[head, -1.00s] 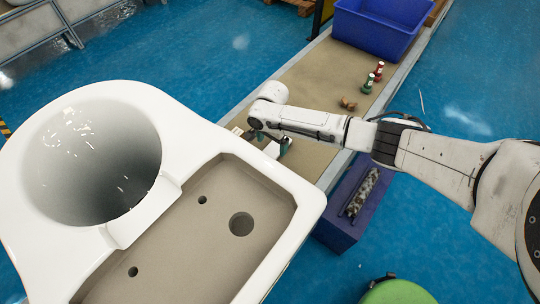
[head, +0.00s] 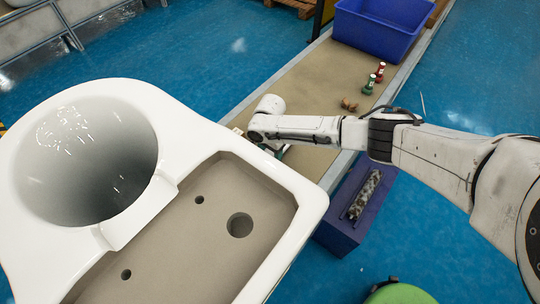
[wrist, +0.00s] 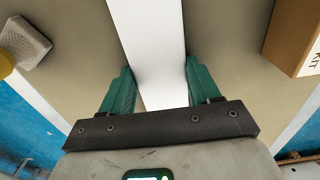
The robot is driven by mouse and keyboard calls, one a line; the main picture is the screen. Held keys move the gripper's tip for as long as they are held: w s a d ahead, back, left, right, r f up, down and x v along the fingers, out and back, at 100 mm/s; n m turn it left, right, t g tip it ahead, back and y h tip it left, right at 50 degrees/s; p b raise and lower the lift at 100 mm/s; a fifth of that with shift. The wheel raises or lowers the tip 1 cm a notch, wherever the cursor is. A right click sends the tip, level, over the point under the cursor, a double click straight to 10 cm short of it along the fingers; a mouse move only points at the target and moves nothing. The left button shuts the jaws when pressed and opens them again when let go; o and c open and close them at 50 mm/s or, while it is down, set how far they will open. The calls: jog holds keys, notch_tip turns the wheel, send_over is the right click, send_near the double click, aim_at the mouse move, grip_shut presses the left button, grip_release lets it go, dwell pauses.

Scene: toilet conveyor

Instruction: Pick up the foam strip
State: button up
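The foam strip (wrist: 152,28) is a long white band running down the middle of the wrist view, lying on the beige belt. My gripper (wrist: 158,66) is open, with one green finger on each side of the strip. The gaps between fingers and strip look small, and I cannot tell whether either finger touches it. The near part of the strip goes out of sight under the gripper's dark crossbar. In the head view my gripper (head: 283,151) is mostly hidden behind my arm and the toilet, and the strip cannot be made out.
A white toilet (head: 190,150) fills the left front. A cardboard box (wrist: 292,36) lies right of the strip, and a grey and yellow object (wrist: 24,42) lies left. Small red and green pieces (head: 372,79) and a blue bin (head: 380,30) are farther along the conveyor (head: 312,85).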

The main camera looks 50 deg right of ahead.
jog(key=c, duration=0.5)
jog(key=shift+r, duration=0.1)
jog(key=shift+r, duration=0.2)
jog(key=r+p, duration=0.1)
jog(key=r, duration=0.2)
jog(key=shift+s+r+p, duration=0.15)
jog(key=shift+s+p, duration=0.05)
jog(key=shift+p, duration=0.15)
jog(key=s+r+p, duration=0.4)
jog(key=s+r, duration=0.5)
jog(key=s, duration=0.4)
jog(key=shift+s+a, duration=0.25)
jog(key=shift+s, duration=0.05)
